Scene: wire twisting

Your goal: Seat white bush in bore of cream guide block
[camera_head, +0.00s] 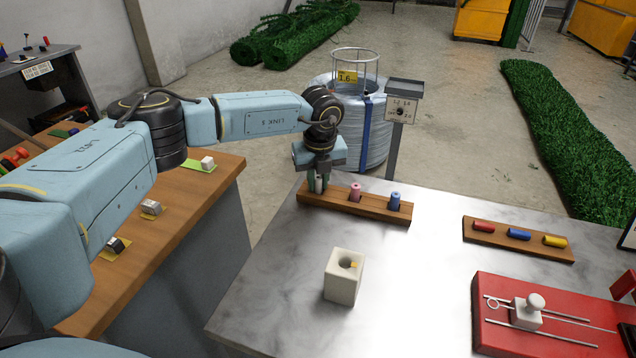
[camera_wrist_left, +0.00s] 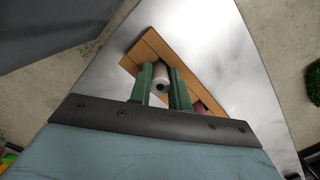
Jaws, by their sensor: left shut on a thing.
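The cream guide block (camera_head: 343,277) stands upright on the grey metal table, its round bore open at the top and a small yellow mark beside it. My left gripper (camera_head: 318,187) is over the left end of a wooden rack (camera_head: 372,208). It is shut on the white bush (camera_head: 319,183), which stands between the green fingers. In the left wrist view the bush (camera_wrist_left: 161,78) shows its end hole between the two fingertips (camera_wrist_left: 163,82). I cannot tell whether the bush still touches the rack. My right gripper is not in view.
A pink bush (camera_head: 355,193) and a blue bush (camera_head: 395,201) stand in the same rack. A second rack (camera_head: 519,236) holds red, blue and yellow pieces. A red fixture (camera_head: 500,335) with rods and a white knob sits at front right. The table between rack and block is clear.

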